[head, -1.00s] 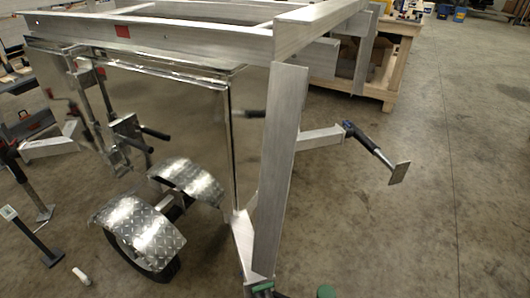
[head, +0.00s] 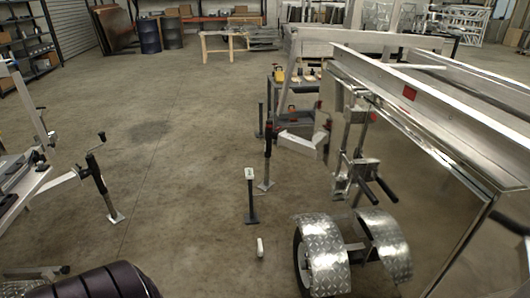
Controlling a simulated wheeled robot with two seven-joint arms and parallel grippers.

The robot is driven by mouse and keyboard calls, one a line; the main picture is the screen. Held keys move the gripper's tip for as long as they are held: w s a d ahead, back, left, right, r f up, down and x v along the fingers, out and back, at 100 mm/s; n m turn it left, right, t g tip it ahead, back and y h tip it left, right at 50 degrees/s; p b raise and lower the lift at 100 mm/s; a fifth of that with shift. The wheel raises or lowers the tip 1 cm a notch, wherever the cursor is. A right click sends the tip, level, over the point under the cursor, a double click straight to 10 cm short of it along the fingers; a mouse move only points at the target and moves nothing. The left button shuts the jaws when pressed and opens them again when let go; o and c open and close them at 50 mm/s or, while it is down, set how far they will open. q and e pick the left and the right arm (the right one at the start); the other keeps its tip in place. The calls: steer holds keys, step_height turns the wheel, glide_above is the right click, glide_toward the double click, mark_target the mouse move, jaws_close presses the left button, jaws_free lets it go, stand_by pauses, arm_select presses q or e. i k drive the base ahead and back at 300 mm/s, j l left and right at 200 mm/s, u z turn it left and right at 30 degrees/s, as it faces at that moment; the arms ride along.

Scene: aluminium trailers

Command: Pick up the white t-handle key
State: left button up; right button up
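A small white piece (head: 260,247) lies on the concrete floor in the lower middle of the head view. It may be the white t-handle key, but it is too small to make out a T shape. Just behind it stands a dark post (head: 251,200) with a pale, light-topped head and a flat foot. Neither of my grippers shows in this view.
A trailer (head: 480,160) with shiny diamond-plate fenders (head: 325,252) stands close on the right. Another trailer's jack (head: 100,180) stands at the left. A grey-red toolbox (head: 297,118) is farther back. Open floor (head: 150,130) lies in the middle and left.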

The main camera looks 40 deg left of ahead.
mark_target(260, 250)
steer(key=u, duration=1.5)
